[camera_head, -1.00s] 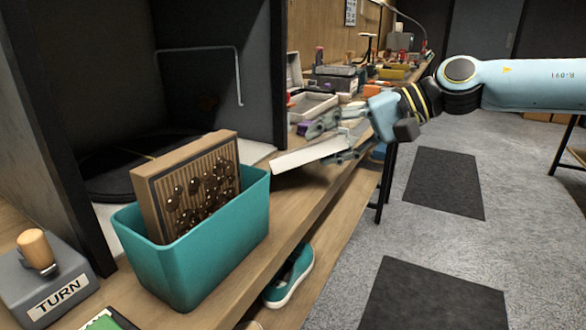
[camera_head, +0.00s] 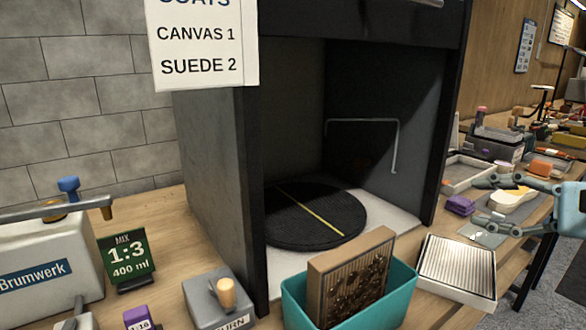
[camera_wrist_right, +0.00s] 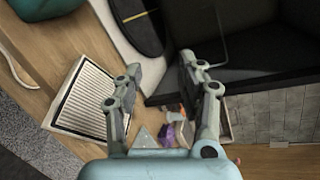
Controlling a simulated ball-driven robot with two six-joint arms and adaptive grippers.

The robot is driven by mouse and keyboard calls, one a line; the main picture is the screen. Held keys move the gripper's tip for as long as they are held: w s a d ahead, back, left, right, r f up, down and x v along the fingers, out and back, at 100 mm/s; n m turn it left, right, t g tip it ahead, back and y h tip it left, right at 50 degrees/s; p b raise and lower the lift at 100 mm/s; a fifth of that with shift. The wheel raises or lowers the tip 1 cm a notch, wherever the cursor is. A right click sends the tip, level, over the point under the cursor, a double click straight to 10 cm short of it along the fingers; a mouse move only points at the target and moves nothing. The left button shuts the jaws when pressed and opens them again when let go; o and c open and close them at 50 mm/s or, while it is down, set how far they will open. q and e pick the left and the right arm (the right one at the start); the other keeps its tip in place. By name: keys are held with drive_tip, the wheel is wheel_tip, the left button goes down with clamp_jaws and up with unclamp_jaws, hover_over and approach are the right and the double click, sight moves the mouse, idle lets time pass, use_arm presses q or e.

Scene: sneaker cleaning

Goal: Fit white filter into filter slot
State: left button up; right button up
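The white filter (camera_head: 458,268), a flat frame with pleats, lies face up on the bench, right of the teal bin. It also shows in the right wrist view (camera_wrist_right: 90,98), left of the fingers. My right gripper (camera_head: 483,204) is open and empty, above the bench beyond the filter and apart from it. Its spread fingers show in the right wrist view (camera_wrist_right: 160,68). A dirty brown filter (camera_head: 350,280) stands tilted in the teal bin (camera_head: 402,300). The filter slot cannot be made out. My left gripper is out of view.
The dark booth (camera_head: 215,170) holds a black turntable (camera_head: 310,222) and a bent rod (camera_head: 362,121). A grey knob box (camera_head: 205,300) stands before it. A purple block (camera_head: 460,205) and a tray (camera_head: 470,176) lie near the right gripper.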

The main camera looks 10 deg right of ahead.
drive_tip(key=s+d+f+n+h, duration=0.15)
drive_tip(key=n+h, duration=0.25)
drive_tip(key=n, duration=0.7)
drive_tip(key=s+d+f+n+t+h, duration=0.1)
drive_tip(key=s+f+n+h, duration=0.3)
drive_tip(key=n, duration=0.7)
drive_tip(key=s+d+f+n+h, duration=0.15)
drive_tip(key=n+h, duration=0.35)
drive_tip(key=n, duration=0.6)
drive_tip(key=s+a+f+m+g+y, duration=0.1)
drive_tip(key=s+a+f+m+g, duration=0.35)
drive_tip(key=s+m, duration=0.35)
drive_tip(key=s+a+f+m+g+y, duration=0.2)
drive_tip(key=s+a+f+m+g, duration=0.3)
drive_tip(key=s+m, duration=0.3)
drive_tip(key=s+d+f+g, duration=0.1)
drive_tip(key=s+f, duration=0.1)
drive_tip(key=f, duration=1.1)
drive_tip(key=s+d+f, duration=0.1)
drive_tip(key=f, duration=1.2)
drive_tip(key=s+f+m+g, duration=0.1)
drive_tip(key=s+f, duration=1.4)
drive_tip(key=s, duration=0.3)
drive_tip(key=shift+d+f, duration=0.25)
